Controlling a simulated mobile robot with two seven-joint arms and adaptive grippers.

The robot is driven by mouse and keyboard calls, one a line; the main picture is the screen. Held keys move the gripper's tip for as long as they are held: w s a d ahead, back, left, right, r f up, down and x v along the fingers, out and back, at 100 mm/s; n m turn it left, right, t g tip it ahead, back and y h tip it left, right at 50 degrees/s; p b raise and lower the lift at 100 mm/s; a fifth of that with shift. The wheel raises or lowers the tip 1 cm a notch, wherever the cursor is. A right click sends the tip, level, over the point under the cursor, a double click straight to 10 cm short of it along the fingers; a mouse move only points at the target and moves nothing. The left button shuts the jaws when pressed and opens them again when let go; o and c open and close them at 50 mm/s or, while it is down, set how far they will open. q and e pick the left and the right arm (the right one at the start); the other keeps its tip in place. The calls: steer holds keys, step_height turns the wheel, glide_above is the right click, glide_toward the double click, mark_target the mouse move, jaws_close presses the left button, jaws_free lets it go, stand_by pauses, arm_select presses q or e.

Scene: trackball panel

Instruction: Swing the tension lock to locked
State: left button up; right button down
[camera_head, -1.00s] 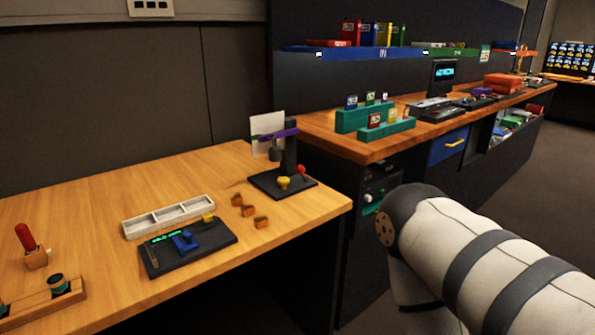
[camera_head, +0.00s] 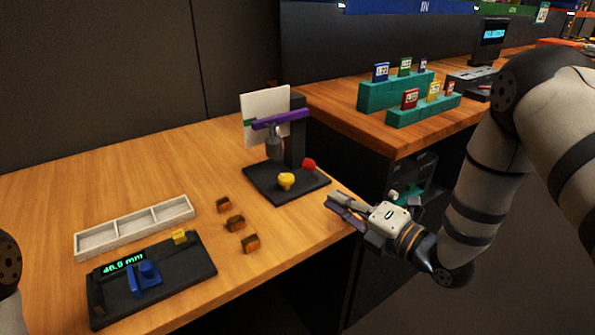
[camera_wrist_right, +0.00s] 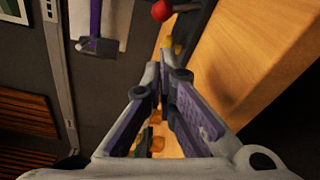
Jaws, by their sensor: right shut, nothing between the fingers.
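A black stand (camera_head: 262,186) on the wooden desk carries a purple arm (camera_head: 281,120) with a grey hanging piece. A yellow knob (camera_head: 286,181) and a red knob (camera_head: 309,164) sit at its base. No label shows which part is the tension lock. My right gripper (camera_head: 335,206) is shut and empty at the desk's front right edge, right of the stand and apart from it. In the right wrist view, its fingers (camera_wrist_right: 161,70) point toward the red knob (camera_wrist_right: 162,11) and yellow knob (camera_wrist_right: 168,48). My left gripper is out of view.
A black gauge (camera_head: 190,262) with a blue slider and a 46.9 mm display lies front left. A white divided tray (camera_head: 135,229) is behind it. Several small orange-brown blocks (camera_head: 235,223) lie between gauge and stand. A second bench (camera_head: 340,122) with teal racks stands behind right.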

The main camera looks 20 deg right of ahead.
mark_target(312, 170)
steer(key=shift+w+a, duration=0.2)
steer(key=shift+a, duration=0.1)
steer(key=shift+s+d, duration=0.3)
steer(key=shift+d, duration=0.1)
steer(key=shift+w+a, duration=0.1)
steer(key=b+x, duration=0.1)
steer(key=x, duration=0.8)
steer(key=shift+w, duration=0.25)
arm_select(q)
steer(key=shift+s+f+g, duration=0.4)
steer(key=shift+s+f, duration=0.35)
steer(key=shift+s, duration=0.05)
arm_select(e)
steer(key=shift+w+a, duration=0.15)
steer(key=shift+w, duration=0.1)
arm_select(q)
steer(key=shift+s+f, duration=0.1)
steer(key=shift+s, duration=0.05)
